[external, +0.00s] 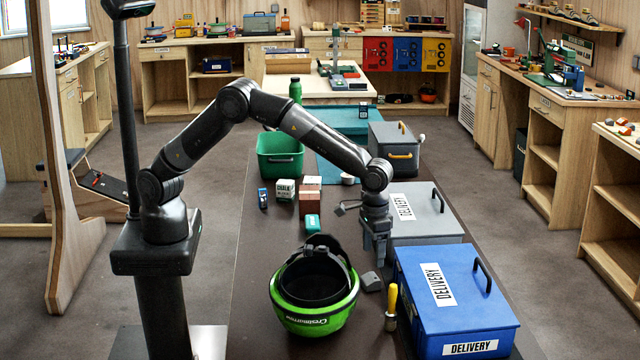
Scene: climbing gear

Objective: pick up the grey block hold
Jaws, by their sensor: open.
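A small grey block (372,281), which looks like the grey block hold, lies on the dark table between the green helmet and the blue delivery box. My gripper (376,252) points down above and slightly behind the block, apart from it. Its jaws are open, with nothing visible between them. The gap between the fingers is small in this view.
The green helmet (314,296) lies left of the block, its opening up. A yellow-handled tool (391,308) stands close on its right, beside the blue delivery box (455,295). A grey delivery box (425,213) is behind. A green bin (281,158) and small boxes (286,190) stand farther back.

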